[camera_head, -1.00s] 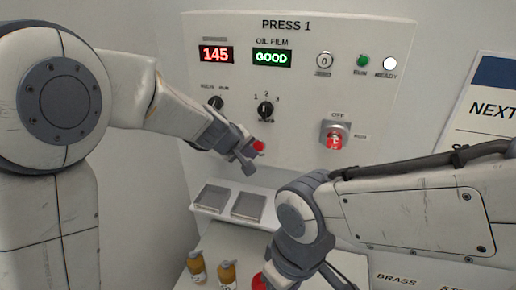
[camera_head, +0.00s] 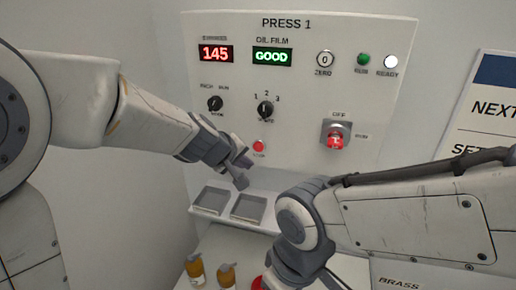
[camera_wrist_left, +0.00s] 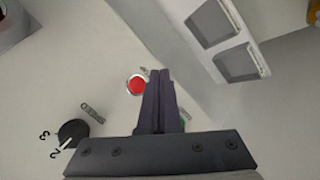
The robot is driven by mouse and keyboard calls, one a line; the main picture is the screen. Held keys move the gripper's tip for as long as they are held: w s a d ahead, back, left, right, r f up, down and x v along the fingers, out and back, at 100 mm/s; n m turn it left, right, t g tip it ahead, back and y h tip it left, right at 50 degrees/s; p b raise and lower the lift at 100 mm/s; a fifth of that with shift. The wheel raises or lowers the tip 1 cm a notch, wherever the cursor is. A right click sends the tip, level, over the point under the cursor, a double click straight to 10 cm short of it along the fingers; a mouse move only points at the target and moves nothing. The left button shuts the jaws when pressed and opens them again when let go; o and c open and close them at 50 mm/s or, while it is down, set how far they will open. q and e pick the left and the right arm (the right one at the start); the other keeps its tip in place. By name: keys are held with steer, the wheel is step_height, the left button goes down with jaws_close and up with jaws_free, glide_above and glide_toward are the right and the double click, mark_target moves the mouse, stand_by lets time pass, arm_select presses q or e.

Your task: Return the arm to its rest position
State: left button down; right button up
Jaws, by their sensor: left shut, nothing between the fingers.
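My left gripper (camera_head: 241,173) is in front of the lower part of the PRESS 1 panel (camera_head: 300,85), just left of and below a small red button (camera_head: 259,146). Its fingers are shut and empty. In the left wrist view the shut dark fingers (camera_wrist_left: 160,92) point towards the panel, with the red button (camera_wrist_left: 136,84) just left of their tips. The button is uncovered in the head view, and the gripper looks clear of it. My right arm comes in from the right across the foreground; its gripper is beyond the lower edge.
Two shallow trays (camera_head: 233,216) sit on a ledge below my left gripper. Two amber bottles (camera_head: 226,275) stand lower down. A black selector knob (camera_head: 265,111) and a red switch (camera_head: 335,138) stick out from the panel. A sign (camera_head: 485,120) hangs at the right.

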arm_select(q)
steer(key=s+d+f+m+g+b, duration=0.2)
steer(key=s+f+m+g+b, duration=0.15)
steer(key=s, duration=0.55)
steer(key=s+d+f+m+g+b, duration=0.2)
steer(key=s+f+m, duration=0.25)
steer(key=s, duration=0.35)
steer(key=s+a+f+m+g+y+b, duration=0.1)
steer(key=s+a+f+m, duration=0.2)
steer(key=s, duration=0.3)
steer(key=s+a+f+m+g+y+b, duration=0.1)
steer(key=s+a+f+m+y+b, duration=0.1)
steer(key=s+a+f, duration=0.2)
steer(key=s, duration=0.3)
steer(key=shift+s+a+f+m, duration=0.2)
steer(key=shift+a+m, duration=0.1)
steer(key=shift+m, duration=0.1)
